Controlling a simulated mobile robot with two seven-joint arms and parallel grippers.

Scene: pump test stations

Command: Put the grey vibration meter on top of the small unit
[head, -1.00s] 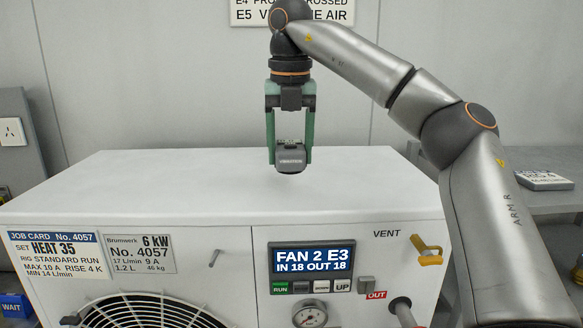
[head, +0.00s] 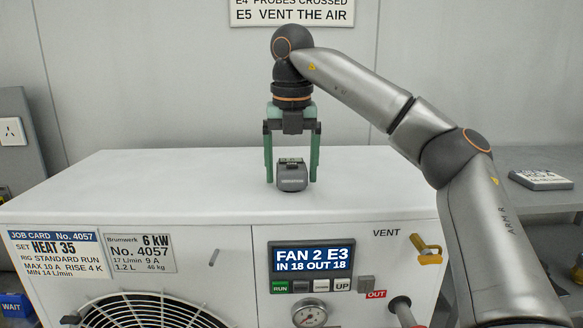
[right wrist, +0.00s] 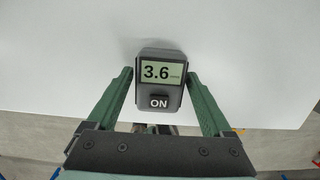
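The grey vibration meter (head: 292,178) stands on the white top of the small unit (head: 150,190), near the middle of its front half. In the right wrist view the meter (right wrist: 159,92) shows a lit display reading 3.6 and an ON button. My right gripper (head: 292,182) is open and points down, with one green finger on each side of the meter. In the right wrist view a gap shows between the meter and each finger of the gripper (right wrist: 157,75). My left gripper is out of view.
The unit's top is clear around the meter. A grey bench (head: 540,202) at the right holds a flat labelled device (head: 541,179).

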